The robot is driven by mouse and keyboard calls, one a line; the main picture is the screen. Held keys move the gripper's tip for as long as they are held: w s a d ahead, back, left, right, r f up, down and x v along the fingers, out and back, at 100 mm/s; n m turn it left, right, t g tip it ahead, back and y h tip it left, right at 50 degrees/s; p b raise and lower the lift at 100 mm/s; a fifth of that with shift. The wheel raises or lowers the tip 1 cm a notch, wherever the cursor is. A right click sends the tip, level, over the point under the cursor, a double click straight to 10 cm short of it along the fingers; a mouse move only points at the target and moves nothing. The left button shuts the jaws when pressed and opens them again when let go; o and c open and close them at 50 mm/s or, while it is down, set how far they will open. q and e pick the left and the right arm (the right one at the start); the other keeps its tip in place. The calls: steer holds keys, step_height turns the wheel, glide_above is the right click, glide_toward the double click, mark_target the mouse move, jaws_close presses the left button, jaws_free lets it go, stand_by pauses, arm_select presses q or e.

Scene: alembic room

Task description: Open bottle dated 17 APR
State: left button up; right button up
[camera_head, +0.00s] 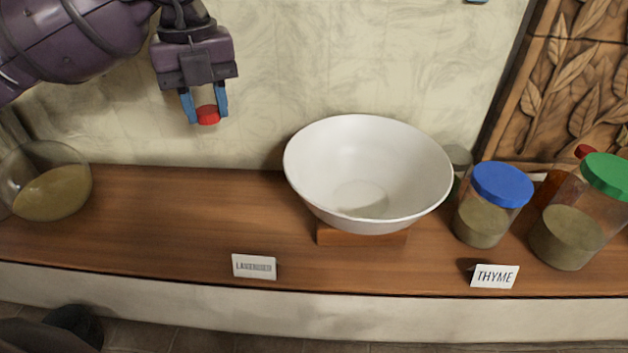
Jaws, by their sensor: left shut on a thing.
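My left gripper (206,112) hangs at the upper left, in front of the pale wall and above the shelf. Its two blue fingers are shut on a small red cap (208,115). No bottle shows under the cap. At the far right, a reddish-brown bottle (549,188) is mostly hidden behind jars, and a red top (583,152) shows close by. I see no label dated 17 APR. My right gripper is out of view.
A white bowl (365,170) stands on a wooden block (345,236) mid-shelf. A blue-lidded jar (482,222) and a green-lidded jar (568,238) stand right. A glass bowl (52,190) is left. Cards, one reading THYME (495,276), line the front. The shelf (170,215) is clear left of centre.

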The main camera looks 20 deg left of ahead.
mark_target(234, 215)
arm_select(q)
step_height(234, 215, down, 20)
steer(key=shift+b, duration=0.3)
stand_by(0.5)
steer(key=shift+f, duration=0.1)
steer(key=shift+f, duration=0.1)
steer(key=o, duration=1)
step_height(234, 215, up, 12)
steer(key=shift+r, duration=0.2)
